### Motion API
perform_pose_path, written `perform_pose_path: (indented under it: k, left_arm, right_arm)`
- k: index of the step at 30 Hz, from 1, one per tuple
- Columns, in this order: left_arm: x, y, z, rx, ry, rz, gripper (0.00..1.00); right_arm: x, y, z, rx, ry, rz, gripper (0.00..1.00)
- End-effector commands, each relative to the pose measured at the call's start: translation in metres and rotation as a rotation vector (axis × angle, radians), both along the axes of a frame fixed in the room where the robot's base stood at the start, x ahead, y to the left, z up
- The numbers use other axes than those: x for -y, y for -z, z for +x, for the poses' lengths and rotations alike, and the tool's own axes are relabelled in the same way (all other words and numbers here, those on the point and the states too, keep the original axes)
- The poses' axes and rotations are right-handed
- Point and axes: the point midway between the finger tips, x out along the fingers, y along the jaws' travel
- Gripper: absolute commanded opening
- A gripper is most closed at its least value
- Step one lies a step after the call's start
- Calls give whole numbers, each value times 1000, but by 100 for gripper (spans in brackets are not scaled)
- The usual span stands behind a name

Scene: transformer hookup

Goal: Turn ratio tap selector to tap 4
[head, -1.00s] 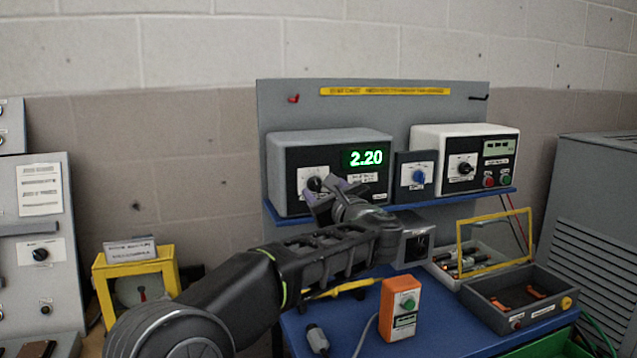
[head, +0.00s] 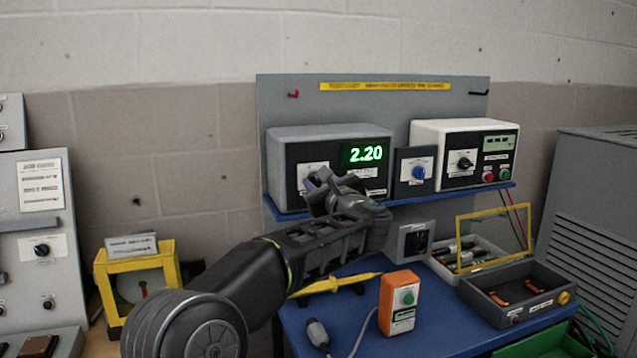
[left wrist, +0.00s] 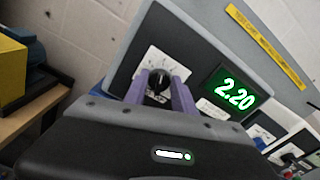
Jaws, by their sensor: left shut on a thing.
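The ratio meter (head: 290,150) is a grey box with a black front on the shelf, and its green display (head: 366,154) reads 2.20. Its tap selector is a black knob on a white dial plate, left of the display; it shows clearly in the left wrist view as the selector knob (left wrist: 158,82). My left gripper (head: 318,184) is at the front of this meter, its purple fingers shut on the knob, one on each side. The left fingers also show in the left wrist view (left wrist: 160,92). The dial markings are too small to read. My right gripper is not in view.
A small box with a blue knob (head: 418,171) and a white instrument (head: 425,155) stand to the right on the same shelf. An open grey case (head: 520,300) is at right.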

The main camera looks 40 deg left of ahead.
Motion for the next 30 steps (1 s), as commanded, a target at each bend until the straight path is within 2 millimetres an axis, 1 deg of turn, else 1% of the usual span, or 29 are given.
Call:
perform_pose_path:
  k: [1,5,6,20,26,30]
  left_arm:
    - [0,0,0,0,0,0,12]
    - [0,0,0,0,0,0,1]
    - [0,0,0,0,0,0,0]
    - [0,0,0,-35,0,24,0]
    - [0,1,1,-111,0,77,0]
    - [1,1,1,-192,0,133,0]
  right_arm:
    - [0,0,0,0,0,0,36]
    - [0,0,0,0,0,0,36]
    - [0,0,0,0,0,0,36]
    - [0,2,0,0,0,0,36]
    - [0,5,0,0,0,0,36]
    - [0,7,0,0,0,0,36]
